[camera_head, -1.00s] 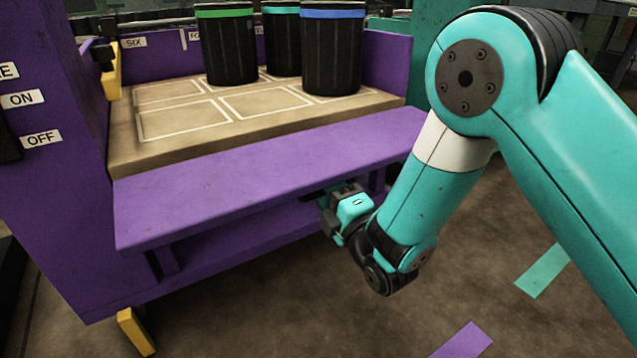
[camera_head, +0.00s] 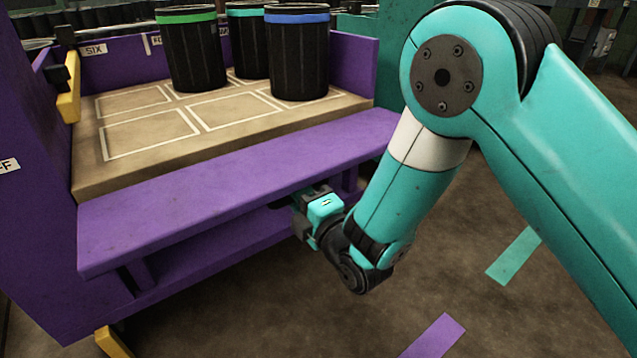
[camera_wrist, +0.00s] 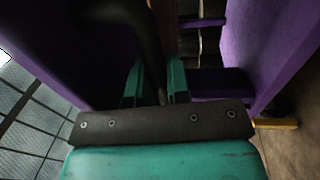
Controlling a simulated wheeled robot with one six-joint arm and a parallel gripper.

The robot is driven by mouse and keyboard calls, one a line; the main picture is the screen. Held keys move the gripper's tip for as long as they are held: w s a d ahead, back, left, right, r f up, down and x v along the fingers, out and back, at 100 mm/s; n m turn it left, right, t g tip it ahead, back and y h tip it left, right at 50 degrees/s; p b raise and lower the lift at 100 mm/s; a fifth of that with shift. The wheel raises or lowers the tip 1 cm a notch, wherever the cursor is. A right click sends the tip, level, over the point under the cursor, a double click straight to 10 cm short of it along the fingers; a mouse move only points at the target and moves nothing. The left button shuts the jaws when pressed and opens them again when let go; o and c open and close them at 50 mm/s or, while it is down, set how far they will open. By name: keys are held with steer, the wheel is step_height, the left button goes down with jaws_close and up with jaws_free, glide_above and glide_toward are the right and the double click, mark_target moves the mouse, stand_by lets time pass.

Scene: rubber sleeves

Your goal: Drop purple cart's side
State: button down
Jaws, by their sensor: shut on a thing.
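The purple cart (camera_head: 45,215) stands at the left with its tan bed showing. Its purple side panel (camera_head: 230,190) stands out along the front of the bed, tilted outward with its broad face up. My gripper (camera_head: 303,215) is below the panel's outer edge, towards its right part; its tips are mostly hidden in the head view. In the wrist view my gripper (camera_wrist: 156,82) is shut on a black bar (camera_wrist: 148,35) that runs between its teal fingers. Whether this bar belongs to the side panel I cannot tell.
Three black sleeves with green (camera_head: 190,50), teal (camera_head: 247,40) and blue (camera_head: 297,55) rims stand on the bed's back part. Its front squares are empty. Yellow parts (camera_head: 68,95) are on the cart's left end. Floor at the right is clear, with teal (camera_head: 514,256) and purple (camera_head: 433,338) strips.

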steer(key=shift+s+r+g+h+p, duration=0.15)
steer(key=shift+r+g+h+p, duration=0.15)
steer(key=shift+r+p, duration=0.75)
steer(key=shift+f, duration=0.4)
steer(key=c, duration=1.1)
jaws_free()
